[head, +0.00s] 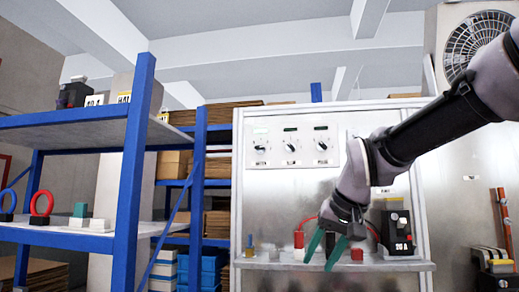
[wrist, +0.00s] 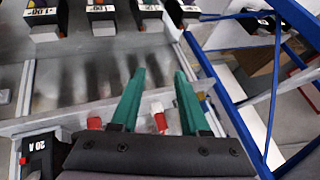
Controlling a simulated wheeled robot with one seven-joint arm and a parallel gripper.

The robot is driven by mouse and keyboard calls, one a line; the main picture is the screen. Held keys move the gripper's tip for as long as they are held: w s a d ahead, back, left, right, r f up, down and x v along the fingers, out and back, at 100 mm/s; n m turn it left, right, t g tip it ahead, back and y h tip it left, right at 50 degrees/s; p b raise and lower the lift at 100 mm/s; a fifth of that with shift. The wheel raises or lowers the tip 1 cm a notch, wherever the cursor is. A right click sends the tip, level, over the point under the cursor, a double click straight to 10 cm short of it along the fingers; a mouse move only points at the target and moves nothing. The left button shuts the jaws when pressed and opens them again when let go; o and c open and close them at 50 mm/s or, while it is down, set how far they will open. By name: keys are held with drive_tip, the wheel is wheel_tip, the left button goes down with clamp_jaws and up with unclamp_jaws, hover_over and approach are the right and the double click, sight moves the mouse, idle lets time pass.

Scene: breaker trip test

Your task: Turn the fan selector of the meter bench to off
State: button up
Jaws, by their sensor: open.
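The meter bench (head: 407,267) is a tall metal cabinet with a white selector panel in the head view. Three dark knobs sit in a row on the panel: left (head: 261,147), middle (head: 291,147) and right (head: 321,147). The small labels are too blurred to show which is the fan selector or its setting. My gripper (head: 319,264) has two green fingers, spread apart and empty, pointing down in front of the bench shelf, below and right of the knobs. In the wrist view its fingertips (wrist: 159,72) are apart, with a red and white piece (wrist: 159,118) visible between the fingers.
A black 20 A breaker (head: 397,230) stands on the bench shelf at right, with red plugs and leads near my gripper. Blue shelving (head: 134,165) stands to the left. A fan (head: 474,44) is high at right. The wrist view shows several black labelled units (wrist: 100,14) at the top.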

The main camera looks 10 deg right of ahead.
idle(0.3)
drive_tip(key=o, duration=0.5)
drive_tip(key=shift+w+r, duration=0.1)
drive_tip(key=w+d+r+h, duration=0.2)
drive_tip(key=w+r+h, duration=0.2)
drive_tip(key=w+r, duration=0.15)
drive_tip(key=t+h, duration=0.4)
drive_tip(key=t, duration=0.6)
approach(259, 147)
drive_tip(key=x, duration=0.9)
drive_tip(key=shift+w, duration=0.2)
drive_tip(key=shift+d, duration=0.1)
